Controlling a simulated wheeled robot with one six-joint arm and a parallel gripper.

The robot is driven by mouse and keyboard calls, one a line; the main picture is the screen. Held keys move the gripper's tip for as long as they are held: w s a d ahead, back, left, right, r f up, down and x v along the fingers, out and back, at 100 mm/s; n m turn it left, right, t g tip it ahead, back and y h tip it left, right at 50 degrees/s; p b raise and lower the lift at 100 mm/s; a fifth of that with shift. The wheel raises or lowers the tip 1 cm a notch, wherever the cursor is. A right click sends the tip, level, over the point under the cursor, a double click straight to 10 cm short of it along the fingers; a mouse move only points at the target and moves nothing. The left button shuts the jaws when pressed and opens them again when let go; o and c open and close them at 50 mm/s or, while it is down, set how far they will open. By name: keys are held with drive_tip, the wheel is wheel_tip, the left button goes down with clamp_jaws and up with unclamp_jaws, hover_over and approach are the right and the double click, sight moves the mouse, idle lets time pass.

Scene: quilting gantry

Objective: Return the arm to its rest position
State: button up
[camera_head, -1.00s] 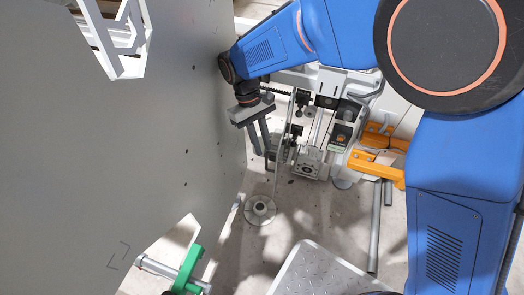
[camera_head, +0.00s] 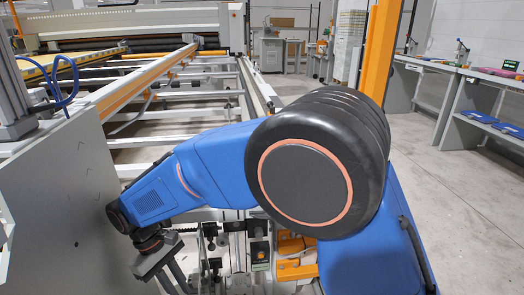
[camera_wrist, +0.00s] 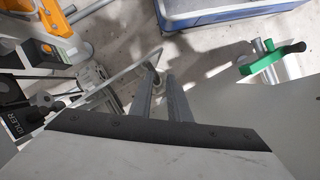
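My blue arm (camera_head: 215,165) reaches across the middle of the head view, bent at a large black joint. My gripper (camera_head: 176,284) hangs low at the left, pointing down, beside a grey panel (camera_head: 60,200); its tips run towards the bottom edge. In the wrist view my gripper (camera_wrist: 162,84) shows two grey fingers with a narrow gap.
A gantry frame with an orange rail (camera_head: 150,80) stretches away behind the arm. Orange brackets (camera_head: 296,268) are below the elbow. A green clamp (camera_wrist: 272,57) and a blue-edged platform (camera_wrist: 215,14) show in the wrist view. Workbenches (camera_head: 480,100) stand right, beyond open floor.

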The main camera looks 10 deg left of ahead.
drive_tip(key=w+d+r+m+y, duration=0.15)
drive_tip(key=w+d+r, duration=0.3)
drive_tip(key=d, duration=0.55)
drive_tip(key=w+d+r+m+t+y, duration=0.1)
drive_tip(key=w+d+r+m, duration=0.2)
drive_tip(key=d+r, duration=0.5)
drive_tip(key=w+d+r+m+y, duration=0.1)
drive_tip(key=w+d+r+m, duration=0.2)
drive_tip(key=d, duration=0.9)
drive_tip(key=s+d+r+m+t+y, duration=0.1)
drive_tip(key=s+d+r+m+t, duration=0.15)
drive_tip(key=d, duration=1.25)
drive_tip(key=s+d+f+m+t, duration=0.2)
drive_tip(key=s+d+m+t, duration=0.1)
drive_tip(key=s+d, duration=0.6)
drive_tip(key=shift+s+d+m, duration=0.35)
drive_tip(key=shift+d+m, duration=0.05)
drive_tip(key=shift+d, duration=0.7)
drive_tip(key=shift+h, duration=0.25)
